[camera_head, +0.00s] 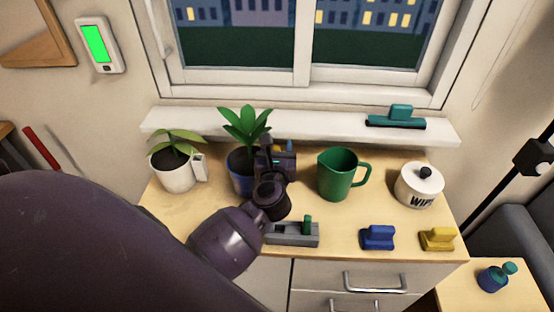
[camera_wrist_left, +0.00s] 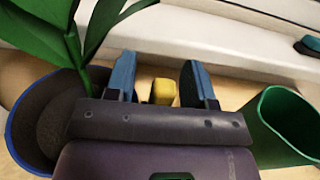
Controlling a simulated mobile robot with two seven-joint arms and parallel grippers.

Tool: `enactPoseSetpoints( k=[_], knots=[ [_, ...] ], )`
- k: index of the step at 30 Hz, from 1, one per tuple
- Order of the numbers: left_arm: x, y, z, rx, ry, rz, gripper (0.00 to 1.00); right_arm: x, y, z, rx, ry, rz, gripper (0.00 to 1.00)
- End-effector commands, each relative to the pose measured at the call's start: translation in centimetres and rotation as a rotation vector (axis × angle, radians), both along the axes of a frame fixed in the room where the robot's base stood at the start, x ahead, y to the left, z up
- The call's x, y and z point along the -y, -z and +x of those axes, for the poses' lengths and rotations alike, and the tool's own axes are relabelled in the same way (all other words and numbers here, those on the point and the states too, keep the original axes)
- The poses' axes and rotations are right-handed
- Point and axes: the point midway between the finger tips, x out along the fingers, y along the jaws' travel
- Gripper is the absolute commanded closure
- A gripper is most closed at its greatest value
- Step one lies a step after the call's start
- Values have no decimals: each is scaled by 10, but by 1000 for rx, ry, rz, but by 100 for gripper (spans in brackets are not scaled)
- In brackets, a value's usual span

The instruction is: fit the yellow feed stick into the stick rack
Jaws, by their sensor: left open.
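My left gripper (camera_head: 279,148) is open at the back of the counter, between the blue plant pot and the green jug. In the left wrist view, the blue fingertips (camera_wrist_left: 160,82) stand on either side of the yellow feed stick (camera_wrist_left: 162,92), with a gap showing on both sides. Only a short blocky part of the stick shows; the gripper body hides the rest. In the head view the stick is mostly hidden by the gripper. A grey block, which looks like the stick rack (camera_head: 284,240), lies at the counter's front edge with a green stick (camera_head: 307,225) upright in it.
The blue pot (camera_head: 238,173) with a plant is close on the gripper's left, the green jug (camera_head: 337,175) on its right. A blue block (camera_head: 378,238), a yellow block (camera_head: 437,239) and a wipes tub (camera_head: 418,187) stand further right. The windowsill (camera_head: 320,124) is behind.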

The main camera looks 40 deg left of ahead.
Motion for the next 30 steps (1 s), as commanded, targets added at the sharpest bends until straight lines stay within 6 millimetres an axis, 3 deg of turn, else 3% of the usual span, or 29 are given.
enactPoseSetpoints(
  k=[5, 14, 23, 30],
  knots=[
    [0, 0, 0, 0, 0, 0, 54, 0, -1, 2, 5, -2, 0, 61],
    [0, 0, 0, 0, 0, 0, 100, -2, -7, 10, 23, -6, 0, 61],
    [0, -2, 0, 1, 0, 0, 100, -2, -9, 11, 25, -6, 1, 61],
    [1, -34, 0, 6, 0, -2, 100, -1, -18, 7, 22, -2, 0, 61]
  ],
)
